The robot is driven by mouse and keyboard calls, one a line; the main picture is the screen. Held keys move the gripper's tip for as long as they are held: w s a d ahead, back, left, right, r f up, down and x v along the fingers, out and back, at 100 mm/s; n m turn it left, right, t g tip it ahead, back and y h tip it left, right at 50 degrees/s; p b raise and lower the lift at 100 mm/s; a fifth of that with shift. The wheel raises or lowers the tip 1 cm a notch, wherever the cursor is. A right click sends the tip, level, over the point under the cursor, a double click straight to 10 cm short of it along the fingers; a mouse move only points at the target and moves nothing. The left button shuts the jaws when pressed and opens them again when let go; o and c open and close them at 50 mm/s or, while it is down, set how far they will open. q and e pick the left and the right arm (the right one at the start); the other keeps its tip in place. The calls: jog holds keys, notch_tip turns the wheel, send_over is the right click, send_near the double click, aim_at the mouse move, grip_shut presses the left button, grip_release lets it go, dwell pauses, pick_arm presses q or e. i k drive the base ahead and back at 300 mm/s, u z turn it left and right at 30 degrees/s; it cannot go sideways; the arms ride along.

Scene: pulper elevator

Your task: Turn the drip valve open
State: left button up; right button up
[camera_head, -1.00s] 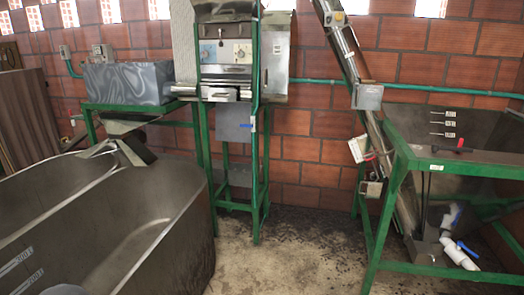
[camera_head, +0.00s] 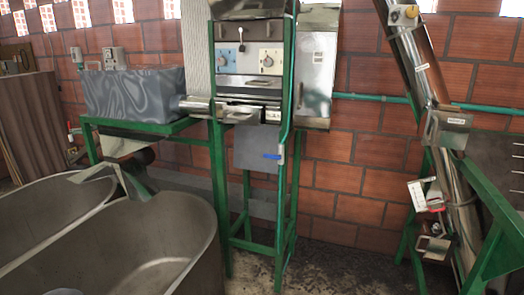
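A small blue lever (camera_head: 272,156) sits on the right front post of the green-framed machine, beside a grey panel. It lies about level, pointing left. It looks like a valve handle, but I cannot tell whether it is the drip valve or whether it is open. The machine (camera_head: 249,58) has a metal body with two dial plates and stands near the middle. Neither of my grippers shows. Only a small dark rounded part of mine is at the bottom left edge.
Two large metal tanks (camera_head: 190,232) fill the lower left. A grey bin (camera_head: 134,92) stands on a green frame behind them. A slanted metal tube (camera_head: 416,62) and green-framed hopper are at the right. Dark-stained floor (camera_head: 340,272) is clear between machine and tube.

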aim_at(277, 157)
jog(key=i, duration=1.5)
